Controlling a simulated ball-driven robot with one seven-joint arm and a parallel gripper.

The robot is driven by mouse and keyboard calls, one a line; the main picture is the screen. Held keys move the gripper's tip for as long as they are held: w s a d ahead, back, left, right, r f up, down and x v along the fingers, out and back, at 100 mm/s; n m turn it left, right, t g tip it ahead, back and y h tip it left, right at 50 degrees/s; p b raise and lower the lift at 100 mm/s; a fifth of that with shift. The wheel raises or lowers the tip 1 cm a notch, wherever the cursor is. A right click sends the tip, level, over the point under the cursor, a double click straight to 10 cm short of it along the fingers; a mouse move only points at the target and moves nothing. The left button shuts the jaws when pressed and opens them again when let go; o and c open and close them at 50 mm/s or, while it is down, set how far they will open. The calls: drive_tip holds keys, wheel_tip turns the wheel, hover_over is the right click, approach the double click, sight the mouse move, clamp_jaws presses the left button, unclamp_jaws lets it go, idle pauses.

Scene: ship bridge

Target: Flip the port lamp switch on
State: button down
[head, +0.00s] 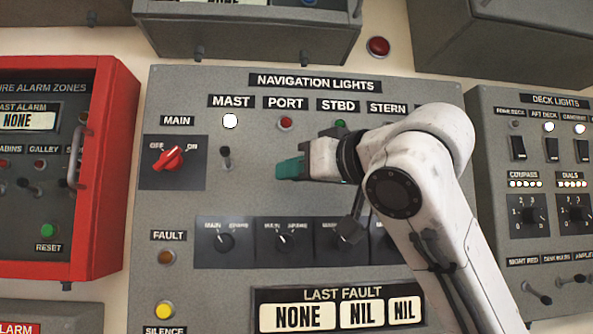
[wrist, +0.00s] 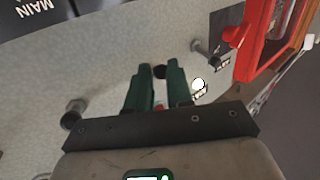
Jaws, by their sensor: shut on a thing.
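The port lamp (head: 285,123), under the PORT label (head: 286,103), is a small red lamp that does not glow brightly. My gripper (head: 290,168) is just below it, its green fingers at the panel where the port switch sits. The arm and fingers hide that switch in the head view. In the wrist view the dark tip of the port switch (wrist: 158,72) shows between the two green fingertips, and they are shut on it. Whether the lever points up or down is unclear.
Left of my gripper are the mast switch (head: 226,157) and the lit white mast lamp (head: 230,121). A red main knob (head: 170,158) is farther left. Rotary knobs (head: 282,241) lie below. The red fire alarm box (head: 105,170) juts out at left.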

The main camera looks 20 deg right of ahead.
drive_tip(key=shift+a+r, duration=0.1)
drive_tip(key=r+m+g+p, duration=0.1)
drive_tip(key=g+p, duration=0.1)
drive_tip(key=p, duration=0.3)
drive_tip(key=r+m+g+p, duration=0.1)
drive_tip(key=r+g+p, duration=0.1)
drive_tip(key=p, duration=0.4)
drive_tip(key=r+m+g+p, duration=0.1)
drive_tip(key=g+p, duration=0.1)
drive_tip(key=p, duration=0.4)
drive_tip(key=shift+w+r+m+g, duration=0.2)
drive_tip(key=shift+r+m+g, duration=0.05)
drive_tip(key=shift+m+g, duration=0.05)
drive_tip(key=shift+p, duration=0.4)
drive_tip(key=c, duration=1.1)
unclamp_jaws()
drive_tip(key=shift+f, duration=0.1)
